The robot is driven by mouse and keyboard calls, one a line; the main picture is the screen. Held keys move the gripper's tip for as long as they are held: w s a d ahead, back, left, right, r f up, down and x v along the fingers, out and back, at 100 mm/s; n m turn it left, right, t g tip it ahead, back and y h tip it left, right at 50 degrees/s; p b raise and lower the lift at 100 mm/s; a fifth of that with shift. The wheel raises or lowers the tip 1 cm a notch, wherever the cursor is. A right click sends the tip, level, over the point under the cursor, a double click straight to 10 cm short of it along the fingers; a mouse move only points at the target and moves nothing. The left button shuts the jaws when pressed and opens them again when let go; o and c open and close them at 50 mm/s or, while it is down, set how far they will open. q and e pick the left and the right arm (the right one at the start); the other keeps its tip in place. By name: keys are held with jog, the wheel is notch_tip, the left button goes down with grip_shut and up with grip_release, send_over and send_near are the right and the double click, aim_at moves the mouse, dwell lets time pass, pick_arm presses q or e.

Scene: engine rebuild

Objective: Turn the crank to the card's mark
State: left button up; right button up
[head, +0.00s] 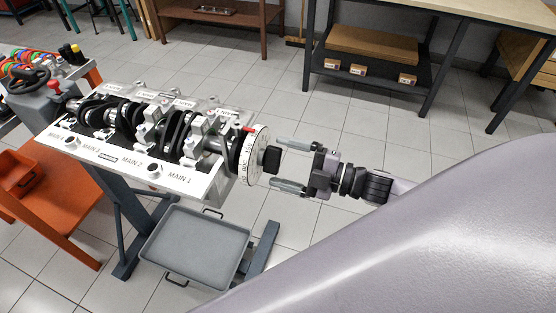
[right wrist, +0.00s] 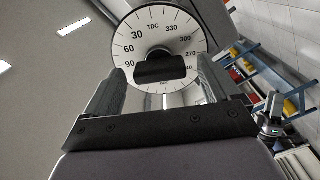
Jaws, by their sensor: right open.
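The crankshaft (head: 180,130) lies in the white engine block (head: 205,185), marked MAIN 1, MAIN 2 and so on. A white degree wheel (head: 247,172) stands on its right end, with a black block-shaped hub (head: 271,160) at its centre. In the right wrist view the wheel (right wrist: 133,34) has TDC near the top, and the hub (right wrist: 160,69) lies about level. My right gripper (head: 277,163) is open; its fingers point at the wheel, one on each side of the hub. I cannot tell whether they touch it. I cannot make out the card. My left gripper is out of view.
A grey tray (head: 160,257) sits low beneath the block beside the stand (head: 128,235). An orange cart (head: 65,222) is at the left. A workbench (head: 450,12) with a shelf of boxes is at the back. Floor behind the gripper is clear.

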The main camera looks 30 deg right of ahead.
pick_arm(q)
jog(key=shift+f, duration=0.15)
pick_arm(e)
jog(key=shift+v, duration=2.55)
jog(key=shift+f, duration=0.1)
